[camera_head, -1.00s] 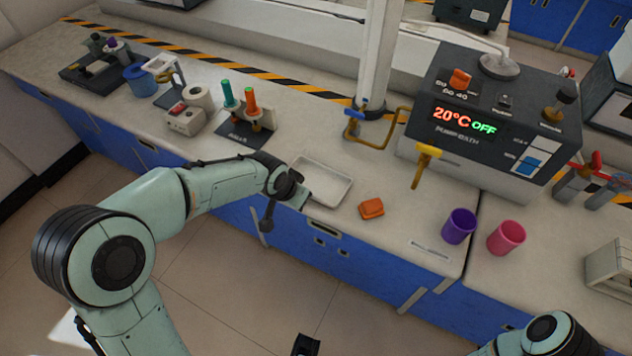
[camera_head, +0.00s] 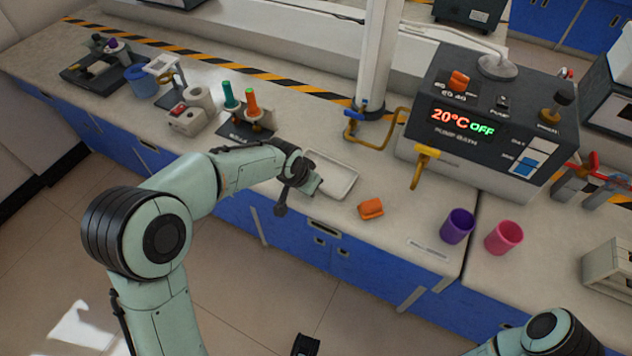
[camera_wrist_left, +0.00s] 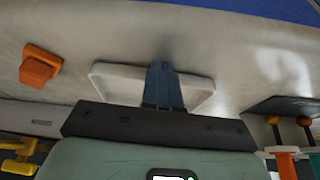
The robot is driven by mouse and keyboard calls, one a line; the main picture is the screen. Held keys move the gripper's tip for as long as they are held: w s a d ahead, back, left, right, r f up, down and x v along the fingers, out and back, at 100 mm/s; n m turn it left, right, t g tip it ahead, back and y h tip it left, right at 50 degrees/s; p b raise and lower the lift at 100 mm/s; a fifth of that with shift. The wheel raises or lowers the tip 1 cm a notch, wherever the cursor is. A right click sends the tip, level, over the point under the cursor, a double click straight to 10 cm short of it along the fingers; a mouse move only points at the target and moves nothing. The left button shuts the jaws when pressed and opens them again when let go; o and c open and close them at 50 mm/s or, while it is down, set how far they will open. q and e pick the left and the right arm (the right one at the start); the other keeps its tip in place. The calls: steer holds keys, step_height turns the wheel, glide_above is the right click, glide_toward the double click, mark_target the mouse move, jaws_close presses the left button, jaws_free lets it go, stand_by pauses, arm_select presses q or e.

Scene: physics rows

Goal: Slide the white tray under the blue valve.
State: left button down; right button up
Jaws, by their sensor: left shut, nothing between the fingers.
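The white tray (camera_head: 345,188) is shallow and rectangular and lies flat on the bench, with its left part hidden by my left gripper. The blue valve (camera_head: 353,112) is a blue handle on a brass pipe, behind and a little right of the tray. The tray is in front of the pipe's outlet, not beneath it. My left gripper (camera_head: 313,187) is shut and empty at the tray's near left side. In the left wrist view its blue fingers (camera_wrist_left: 162,86) overlap the middle of the tray (camera_wrist_left: 107,83); contact is hard to tell.
An orange block (camera_head: 371,209) lies right of the tray. A yellow tap (camera_head: 425,155) hangs from the pump bath (camera_head: 480,125). Purple (camera_head: 457,226) and pink (camera_head: 503,237) cups stand farther right. A rack with green and orange tools (camera_head: 245,125) stands left. Bare bench separates tray and pipe.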

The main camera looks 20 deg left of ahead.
mark_target(326, 171)
arm_select(q)
steer(key=shift+w+d+p, duration=0.2)
steer(key=shift+w+p, duration=0.2)
steer(key=shift+w, duration=0.65)
steer(key=shift+w+d+p, duration=0.15)
steer(key=shift+w+p, duration=0.2)
steer(key=shift+w, duration=0.7)
steer(key=shift+w+d+p, duration=0.15)
steer(key=shift+w+p, duration=0.3)
steer(key=shift+w, duration=0.4)
steer(key=shift+w+d+p, duration=0.15)
steer(key=shift+w+p, duration=0.25)
steer(key=shift+w, duration=0.45)
steer(key=shift+s+a+b, duration=0.2)
steer(key=shift+s+b, duration=0.55)
steer(key=shift+s, duration=0.55)
arm_select(e)
steer(key=shift+w+r, duration=0.2)
steer(key=shift+r, duration=0.7)
arm_select(q)
steer(key=shift+r, duration=0.1)
arm_select(e)
steer(key=shift+r, duration=0.1)
